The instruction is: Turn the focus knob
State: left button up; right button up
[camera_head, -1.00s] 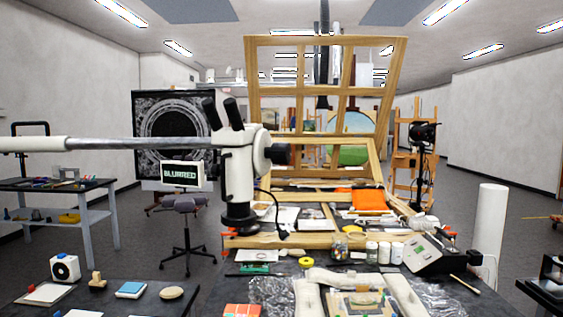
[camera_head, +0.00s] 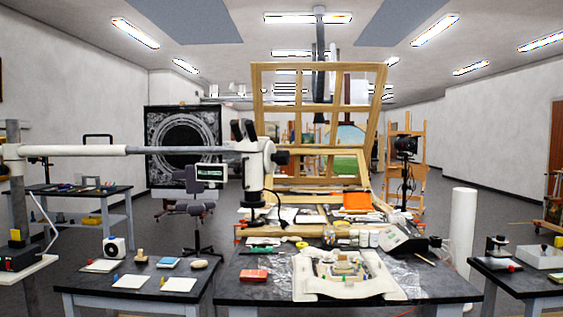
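A white stereo microscope (camera_head: 254,165) with dark eyepieces hangs on a long horizontal boom (camera_head: 90,150) that comes from a post at the left. A black knob (camera_head: 281,158) sticks out of the right side of its head; it looks like the focus knob. A small display (camera_head: 211,172) stands just left of the microscope head; its text is too small to read now. Neither of my grippers is in view, and nothing touches the knob.
Side tables stand left (camera_head: 135,297) and right (camera_head: 522,284). An office chair (camera_head: 195,208) is behind. Dark floor shows between the tables.

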aim_at(282, 157)
jog(key=z, duration=0.7)
jog(key=k, duration=0.1)
jog(key=u, duration=0.15)
jog(key=i, duration=1)
jog(key=u, duration=0.05)
